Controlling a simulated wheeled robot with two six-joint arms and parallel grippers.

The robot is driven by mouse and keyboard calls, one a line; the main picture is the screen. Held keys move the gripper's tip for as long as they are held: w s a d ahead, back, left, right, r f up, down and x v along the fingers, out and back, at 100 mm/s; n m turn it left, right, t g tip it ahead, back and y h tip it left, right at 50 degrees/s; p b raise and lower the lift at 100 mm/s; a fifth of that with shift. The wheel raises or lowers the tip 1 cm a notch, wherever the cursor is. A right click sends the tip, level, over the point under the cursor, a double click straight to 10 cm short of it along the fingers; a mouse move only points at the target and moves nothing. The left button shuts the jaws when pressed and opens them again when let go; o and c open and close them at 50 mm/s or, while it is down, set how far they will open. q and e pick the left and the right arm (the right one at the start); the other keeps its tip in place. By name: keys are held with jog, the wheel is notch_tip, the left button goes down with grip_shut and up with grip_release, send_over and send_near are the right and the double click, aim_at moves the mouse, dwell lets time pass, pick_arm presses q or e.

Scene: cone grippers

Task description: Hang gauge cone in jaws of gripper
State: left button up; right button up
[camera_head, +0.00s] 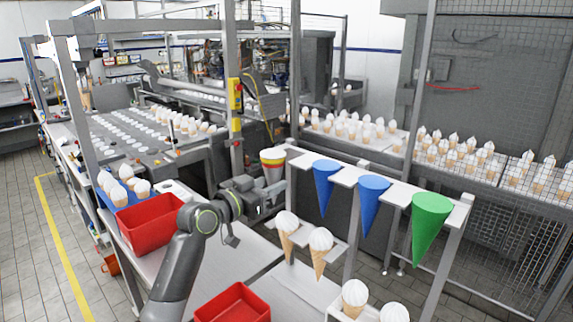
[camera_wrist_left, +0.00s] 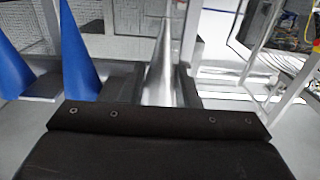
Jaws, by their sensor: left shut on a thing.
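Two blue cones (camera_head: 325,185) (camera_head: 370,200) and a green cone (camera_head: 429,225) hang point down in the rack's jaws to the right. I cannot tell whether the gauge cone touches the leftmost jaws. My right gripper is not in view.
Ice cream cones (camera_head: 320,250) stand in holders below the rack. Red bins (camera_head: 152,222) (camera_head: 233,303) stand on the white bench near my left arm. Rack posts and a grey upright with a yellow box (camera_head: 235,94) stand close to the gripper.

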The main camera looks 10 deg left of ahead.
pick_arm(q)
jog(key=shift+p+v, duration=0.4)
jog(key=shift+v, duration=1.5)
jog(key=s+a+f+b, duration=0.1)
jog(key=s+f, duration=0.9)
jog(key=shift+a+f, duration=0.25)
jog(key=shift+a, duration=0.05)
jog(key=shift+n+t+y, duration=0.4)
jog(key=shift+y, duration=0.1)
jog(key=s+f, duration=0.1)
jog(key=s, duration=0.3)
jog(key=s+a+f, duration=0.1)
jog(key=s+f, duration=0.1)
jog(key=s, duration=0.3)
jog(key=s+f+b, duration=0.1)
jog(key=s+f, duration=0.1)
jog(key=s, duration=0.2)
jog(key=shift+s+a+f, duration=0.25)
jog(key=shift+s, duration=0.7)
jog(key=shift+a, duration=0.15)
